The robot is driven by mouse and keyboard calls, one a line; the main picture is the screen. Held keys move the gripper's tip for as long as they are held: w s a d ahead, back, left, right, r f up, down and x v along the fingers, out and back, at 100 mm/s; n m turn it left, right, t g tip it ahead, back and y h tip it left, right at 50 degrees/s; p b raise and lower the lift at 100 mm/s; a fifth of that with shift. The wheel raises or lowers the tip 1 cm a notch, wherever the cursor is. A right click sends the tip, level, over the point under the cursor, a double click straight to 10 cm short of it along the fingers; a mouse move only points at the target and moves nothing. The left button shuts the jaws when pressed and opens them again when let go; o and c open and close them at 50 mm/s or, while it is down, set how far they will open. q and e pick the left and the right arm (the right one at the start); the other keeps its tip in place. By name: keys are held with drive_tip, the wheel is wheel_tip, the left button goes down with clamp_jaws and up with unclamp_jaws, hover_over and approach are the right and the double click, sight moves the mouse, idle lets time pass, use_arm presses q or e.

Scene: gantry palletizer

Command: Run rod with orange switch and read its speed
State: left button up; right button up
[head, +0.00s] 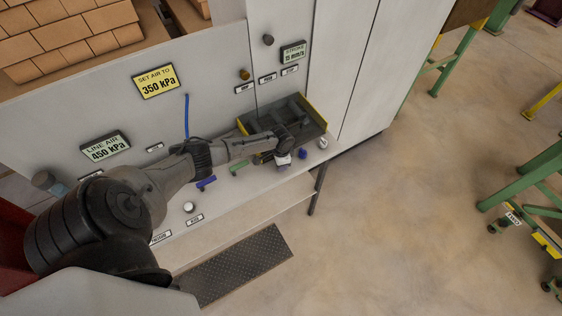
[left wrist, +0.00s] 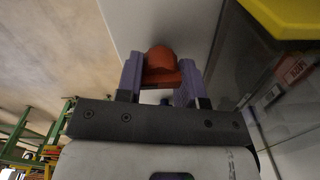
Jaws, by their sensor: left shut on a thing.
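My left gripper (head: 284,158) is at the front ledge of the grey machine, below the dark tray. In the left wrist view its two pale purple fingers (left wrist: 160,78) are shut on an orange, round-topped switch (left wrist: 161,58). The arm and gripper hide this switch in the head view. A green-tinted display (head: 293,52) on the upper panel is headed STROKE and shows a number in mm/s; the digits are too small to read surely. I cannot pick out the rod. My right gripper is in neither view.
A dark tray with a yellow edge (head: 315,112) sits just above the gripper. Blue (head: 303,153) and white (head: 323,143) knobs are close on its right, a green handle (head: 238,169) on its left. Signs read 350 kPa (head: 157,82) and 450 kPa (head: 106,147).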

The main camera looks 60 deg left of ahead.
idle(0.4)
use_arm(q)
drive_tip(key=o, duration=0.9)
drive_tip(key=shift+r, duration=0.25)
wheel_tip(320, 180, up, 13)
drive_tip(key=shift+r, duration=0.2)
idle(0.3)
